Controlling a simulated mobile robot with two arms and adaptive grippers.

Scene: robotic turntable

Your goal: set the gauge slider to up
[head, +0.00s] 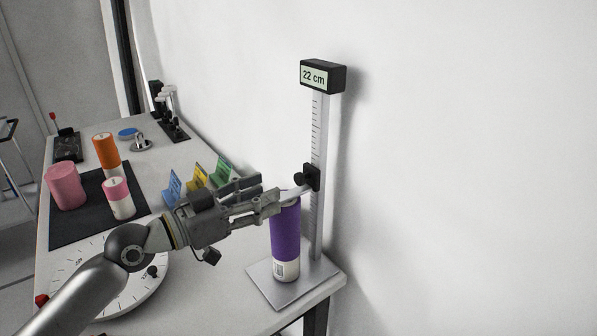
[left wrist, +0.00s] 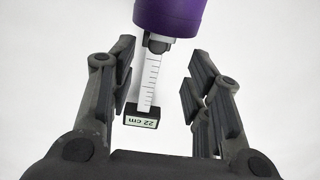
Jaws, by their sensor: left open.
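The height gauge is a silver ruler post (head: 318,130) on a flat metal plate (head: 262,284), with a black display (head: 314,77) reading 22 cm on top. Its black slider (head: 313,177) with a round knob sits partway up the post, and a pale arm reaches from it over a purple can (head: 285,232). The can stands upright on the plate. My left gripper (head: 268,192) is open beside the can's top, left of the slider. In the left wrist view the open fingers (left wrist: 163,80) frame the post, with the can (left wrist: 168,16) at the top edge; nothing is between the fingertips.
A round white dial (head: 150,290) lies under my left arm. A dark mat (head: 85,222) holds pink and orange cylinders. Blue, yellow and green card stands (head: 197,176) stand behind my gripper. A white wall (head: 470,170) is close behind the gauge.

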